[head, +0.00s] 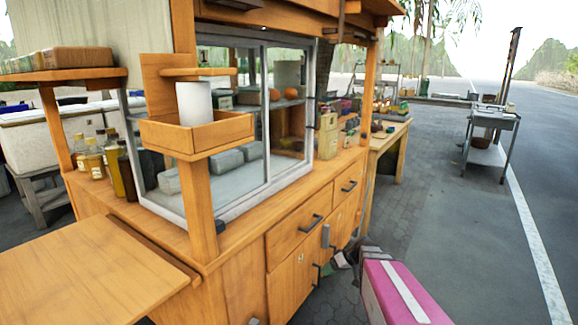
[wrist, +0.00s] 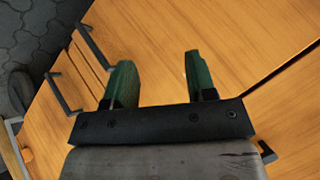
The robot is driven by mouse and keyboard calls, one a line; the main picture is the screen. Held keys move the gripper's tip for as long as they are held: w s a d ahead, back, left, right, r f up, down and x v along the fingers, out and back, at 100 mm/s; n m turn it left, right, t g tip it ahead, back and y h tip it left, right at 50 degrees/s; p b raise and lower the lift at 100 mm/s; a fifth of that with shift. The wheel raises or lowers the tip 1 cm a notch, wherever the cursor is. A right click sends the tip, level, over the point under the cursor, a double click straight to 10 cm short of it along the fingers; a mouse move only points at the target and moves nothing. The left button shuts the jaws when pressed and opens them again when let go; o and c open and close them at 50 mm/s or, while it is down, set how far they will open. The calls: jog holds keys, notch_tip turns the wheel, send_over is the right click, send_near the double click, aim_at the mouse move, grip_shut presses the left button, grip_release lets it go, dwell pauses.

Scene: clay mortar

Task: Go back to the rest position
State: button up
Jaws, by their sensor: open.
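My gripper (wrist: 160,78) shows in the wrist view with two green fingers spread well apart. Nothing is between the fingers. It is over the wooden front of the food cart, near dark drawer and door handles; I cannot tell whether it touches the wood. In the head view, the wooden cart (head: 240,285) fills the left and middle. My arm comes in at the lower right, beside the cart's drawers and doors, and hides part of the lower front.
A wooden side shelf (head: 85,275) juts out at the lower left. Glass bottles (head: 95,160) stand by the cart's glass case. A wooden table (head: 390,140) with small items stands beyond the cart. A metal cart (head: 490,125) stands farther right. The pavement between is clear.

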jog(key=s+d+r+m+h, duration=0.1)
jog(key=s+r+m+h, duration=0.1)
jog(key=s+m+h, duration=0.1)
jog(key=s+d+r+m+g+h, duration=0.1)
jog(key=s+r+m+h, duration=0.1)
jog(key=s+h, duration=0.3)
jog(key=shift+s+r+m+h, duration=0.15)
jog(key=shift+s+m+h, duration=0.4)
jog(key=shift+s, duration=1.25)
